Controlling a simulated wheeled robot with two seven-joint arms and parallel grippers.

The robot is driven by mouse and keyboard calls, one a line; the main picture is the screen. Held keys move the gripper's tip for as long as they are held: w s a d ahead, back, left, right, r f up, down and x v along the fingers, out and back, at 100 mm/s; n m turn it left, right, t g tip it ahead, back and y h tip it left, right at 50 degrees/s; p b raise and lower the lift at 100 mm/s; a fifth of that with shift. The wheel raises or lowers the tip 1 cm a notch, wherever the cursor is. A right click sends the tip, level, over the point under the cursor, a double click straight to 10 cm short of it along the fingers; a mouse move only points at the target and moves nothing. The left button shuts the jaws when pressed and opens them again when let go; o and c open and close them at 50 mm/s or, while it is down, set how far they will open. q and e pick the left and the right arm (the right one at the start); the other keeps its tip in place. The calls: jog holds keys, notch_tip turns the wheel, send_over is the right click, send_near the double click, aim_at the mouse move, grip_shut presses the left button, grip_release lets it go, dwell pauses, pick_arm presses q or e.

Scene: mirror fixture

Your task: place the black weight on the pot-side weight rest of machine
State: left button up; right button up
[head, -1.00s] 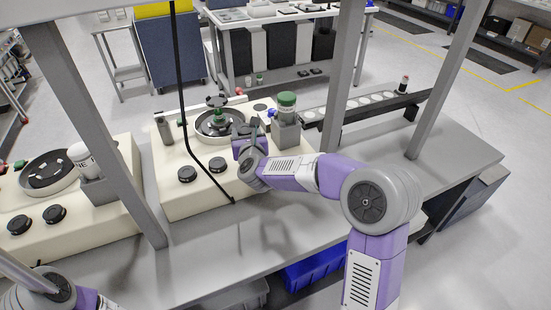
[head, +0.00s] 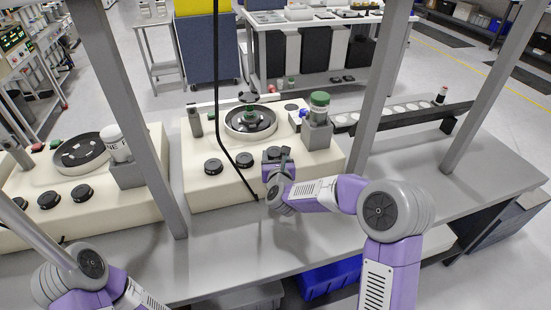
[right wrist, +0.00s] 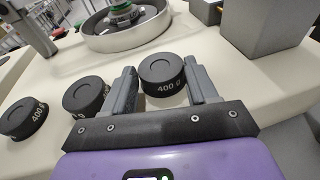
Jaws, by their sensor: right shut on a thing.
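The black weight (right wrist: 161,74), marked 400 g, is between the two fingers of my right gripper (right wrist: 165,88), which is shut on it. In the head view my right gripper (head: 277,157) is over the front right part of the cream machine (head: 205,190), and hides most of the weight. Two similar black weights, one at the left (head: 213,166) and one in the middle (head: 245,160), sit on the machine's front. I cannot tell whether the held weight touches the machine top. My left gripper is out of view.
A round dish (head: 251,121) stands behind the weights. A grey block (head: 317,134) with a green-lidded jar (head: 319,104) is to the right. A black cable (head: 217,80) and grey posts (head: 377,85) stand nearby. A second cream machine (head: 150,200) is at left.

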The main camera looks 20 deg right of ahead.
jog(key=shift+r, duration=0.15)
jog(key=o, duration=0.9)
jog(key=shift+f+b, duration=0.25)
jog(key=shift+b, duration=0.05)
jog(key=o, duration=0.5)
jog(key=shift+r, duration=0.15)
jog(key=shift+r+p, duration=0.15)
jog(key=shift+p, duration=0.3)
jog(key=v, duration=1.2)
jog(key=shift+s, duration=0.1)
